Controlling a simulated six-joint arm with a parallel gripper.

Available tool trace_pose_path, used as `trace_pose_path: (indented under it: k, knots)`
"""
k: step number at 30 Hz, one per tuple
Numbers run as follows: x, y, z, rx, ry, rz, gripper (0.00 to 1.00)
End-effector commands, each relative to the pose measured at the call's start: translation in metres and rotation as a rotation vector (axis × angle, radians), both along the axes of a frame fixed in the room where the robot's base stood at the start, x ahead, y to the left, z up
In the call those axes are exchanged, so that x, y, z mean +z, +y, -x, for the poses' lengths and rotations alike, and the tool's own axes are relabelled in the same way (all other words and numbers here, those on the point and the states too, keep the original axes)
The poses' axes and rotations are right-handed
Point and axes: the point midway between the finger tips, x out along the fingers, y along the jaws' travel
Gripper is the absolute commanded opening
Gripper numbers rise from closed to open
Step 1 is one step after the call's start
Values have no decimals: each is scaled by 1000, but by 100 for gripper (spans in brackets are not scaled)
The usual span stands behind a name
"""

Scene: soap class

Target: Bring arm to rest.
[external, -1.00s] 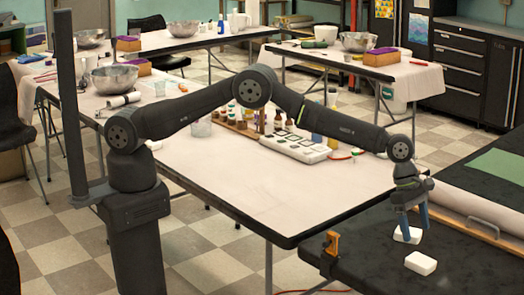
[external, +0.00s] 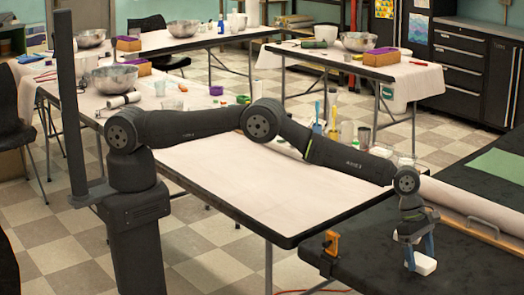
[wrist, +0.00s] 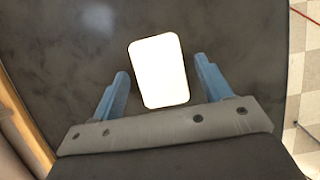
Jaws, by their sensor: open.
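My gripper (external: 420,262) hangs low over the dark right-hand table, its blue fingers pointing down. A white bar (external: 425,265) lies between and beyond the fingers, partly hidden by them. In the wrist view the gripper (wrist: 161,66) is open, and the white bar (wrist: 159,72) lies between the finger lines with a gap on each side. A second small white patch (external: 397,237) shows just left of the gripper in the external view, mostly hidden behind it.
An orange clamp (external: 331,243) sits at the dark table's (external: 375,258) left edge. A white roll (external: 455,202) and a bar with a handle (external: 481,227) lie to the right. The pale middle table (external: 255,190) has a wide bare surface, with cups (external: 364,135) near its back.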

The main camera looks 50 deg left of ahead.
Motion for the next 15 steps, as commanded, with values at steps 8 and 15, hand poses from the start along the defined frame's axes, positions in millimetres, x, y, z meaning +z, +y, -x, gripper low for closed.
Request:
trace_pose_path:
  k: [8,15]
  knots:
    - [45,-1,6,-2,0,0,71]
    - [63,-1,37,-1,1,0,71]
